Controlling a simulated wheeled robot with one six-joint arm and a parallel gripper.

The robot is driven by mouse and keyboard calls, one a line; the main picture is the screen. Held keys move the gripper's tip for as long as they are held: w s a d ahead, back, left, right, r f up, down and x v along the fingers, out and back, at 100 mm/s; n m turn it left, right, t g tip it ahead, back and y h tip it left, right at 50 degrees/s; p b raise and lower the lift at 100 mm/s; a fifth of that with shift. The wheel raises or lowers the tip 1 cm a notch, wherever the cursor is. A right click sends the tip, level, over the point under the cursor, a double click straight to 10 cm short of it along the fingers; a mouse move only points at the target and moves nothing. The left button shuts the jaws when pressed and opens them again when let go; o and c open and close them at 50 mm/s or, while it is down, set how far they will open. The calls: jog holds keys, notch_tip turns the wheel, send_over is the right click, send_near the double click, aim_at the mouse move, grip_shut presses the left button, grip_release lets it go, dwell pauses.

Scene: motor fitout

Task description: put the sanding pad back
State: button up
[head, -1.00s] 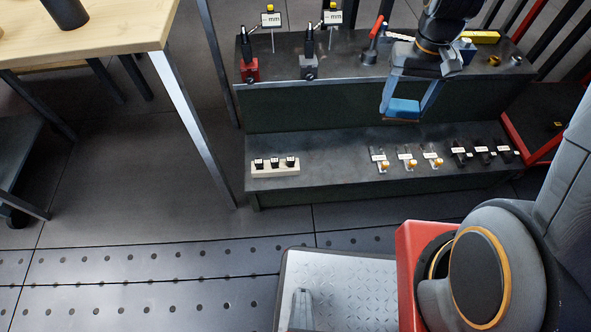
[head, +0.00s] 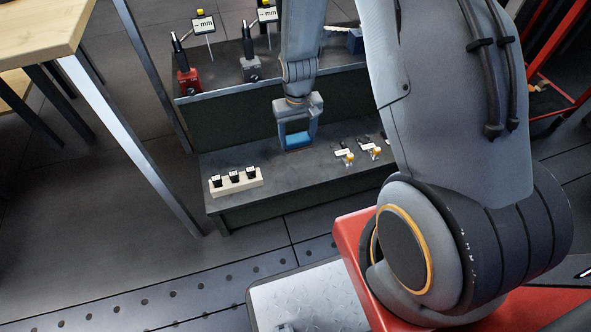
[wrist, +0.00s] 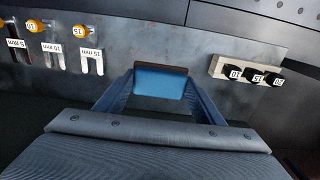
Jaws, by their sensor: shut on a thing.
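In the wrist view the pad (wrist: 159,82) shows as a blue block with a dark brown edge, between the fingertips (wrist: 160,88). The shelf surface lies beyond it. I cannot tell whether the pad touches the shelf.
A pale block with black numbered pieces (head: 236,182) stands left of the pad. Labelled slotted pieces with orange knobs (head: 345,156) lie to the right. Two gauge stands, one with a red base (head: 190,82), are on the upper shelf. Bare shelf lies between.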

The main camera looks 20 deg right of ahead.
notch_tip(320, 180, down, 11)
jog(key=b, duration=0.3)
jog(key=shift+w+f, duration=0.1)
jog(key=shift+f, duration=0.05)
jog(key=o, duration=1.2)
jog(key=shift+f, duration=0.1)
